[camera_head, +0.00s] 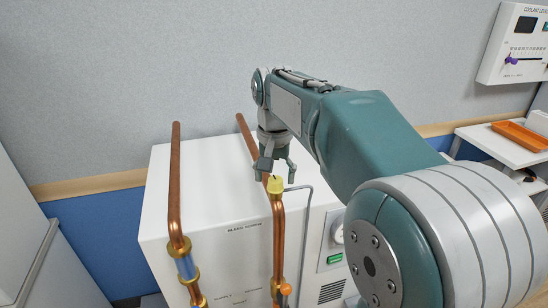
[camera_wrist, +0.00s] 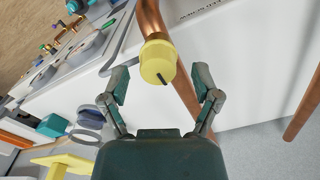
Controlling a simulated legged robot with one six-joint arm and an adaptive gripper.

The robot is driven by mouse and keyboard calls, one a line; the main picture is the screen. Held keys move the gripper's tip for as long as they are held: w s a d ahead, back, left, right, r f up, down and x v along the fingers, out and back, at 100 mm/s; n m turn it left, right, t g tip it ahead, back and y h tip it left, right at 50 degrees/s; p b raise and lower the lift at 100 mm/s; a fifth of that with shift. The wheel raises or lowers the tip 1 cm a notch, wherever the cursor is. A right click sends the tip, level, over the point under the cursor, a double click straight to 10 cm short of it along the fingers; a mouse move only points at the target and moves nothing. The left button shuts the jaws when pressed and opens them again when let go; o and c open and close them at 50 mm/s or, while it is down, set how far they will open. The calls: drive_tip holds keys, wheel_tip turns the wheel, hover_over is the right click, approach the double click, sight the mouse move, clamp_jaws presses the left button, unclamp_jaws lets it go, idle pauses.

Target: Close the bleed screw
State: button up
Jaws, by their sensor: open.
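The bleed screw (camera_head: 275,186) is a yellow cap on top of the right-hand copper pipe, in front of the white cabinet. In the wrist view the yellow cap (camera_wrist: 156,60) has a dark mark on its face. My gripper (camera_head: 274,177) points down just above the cap. In the wrist view my gripper (camera_wrist: 160,75) is open, with one finger on each side of the cap and a visible gap to both. I see no contact.
The left copper pipe (camera_head: 174,190) carries a blue section and brass fittings. A thin grey tube (camera_head: 307,225) bends close beside the yellow cap. A cart with an orange tray (camera_head: 520,135) stands at right.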

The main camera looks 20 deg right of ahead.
sight(275, 181)
wheel_tip(275, 181, up, 11)
drive_tip(key=shift+f, duration=0.15)
idle(0.4)
drive_tip(key=s+f+n+t, duration=0.2)
drive_tip(key=s+f, duration=0.6)
drive_tip(key=s, duration=0.2)
drive_tip(key=s+f+n+t, duration=0.2)
drive_tip(key=s+f+t, duration=0.1)
drive_tip(key=s+f, duration=0.5)
drive_tip(key=s, duration=0.3)
drive_tip(key=shift+n+t, duration=0.3)
